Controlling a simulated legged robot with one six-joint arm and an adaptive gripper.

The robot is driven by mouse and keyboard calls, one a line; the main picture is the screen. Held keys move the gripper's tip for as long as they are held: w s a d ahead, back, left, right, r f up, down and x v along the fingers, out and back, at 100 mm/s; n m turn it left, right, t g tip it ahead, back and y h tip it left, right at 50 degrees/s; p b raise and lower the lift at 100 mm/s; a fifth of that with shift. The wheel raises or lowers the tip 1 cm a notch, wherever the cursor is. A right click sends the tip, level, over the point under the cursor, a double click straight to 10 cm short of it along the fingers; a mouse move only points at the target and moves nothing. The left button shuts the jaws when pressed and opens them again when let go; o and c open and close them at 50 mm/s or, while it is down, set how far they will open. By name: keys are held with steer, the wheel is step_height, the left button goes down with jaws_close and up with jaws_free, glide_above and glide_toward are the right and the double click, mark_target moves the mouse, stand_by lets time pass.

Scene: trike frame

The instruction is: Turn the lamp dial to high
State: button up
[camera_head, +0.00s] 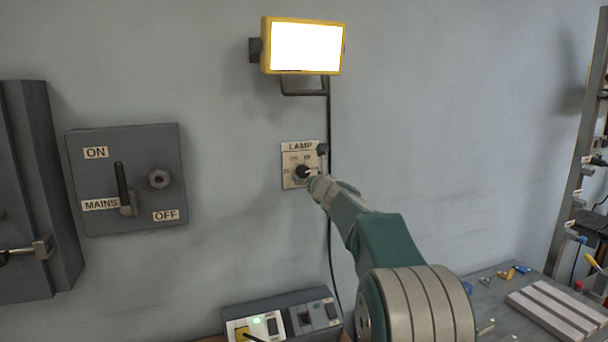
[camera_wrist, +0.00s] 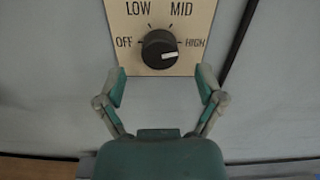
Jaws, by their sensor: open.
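The lamp dial (camera_wrist: 160,50) is a black round knob on a pale plate (camera_wrist: 140,15) marked OFF, LOW, MID and HIGH. Its white pointer mark sits on the right side, close to the HIGH label and slightly below it. In the head view the dial (camera_head: 302,172) is partly covered by my gripper (camera_head: 314,168). In the wrist view my gripper (camera_wrist: 161,85) is open, with one finger on each side below the dial and nothing between them. The fingers appear apart from the knob. The yellow-framed lamp (camera_head: 305,47) above glows bright white.
A grey MAINS switch box (camera_head: 150,205) with a black lever is on the wall to the left. A black cable (camera_head: 330,120) runs down beside the dial plate. A socket unit (camera_head: 285,315) with a green light is below. A workbench with a slotted plate (camera_head: 560,315) is at lower right.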

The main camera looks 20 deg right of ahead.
mark_target(304, 173)
steer(key=shift+w, duration=1.75)
steer(key=c, duration=1.1)
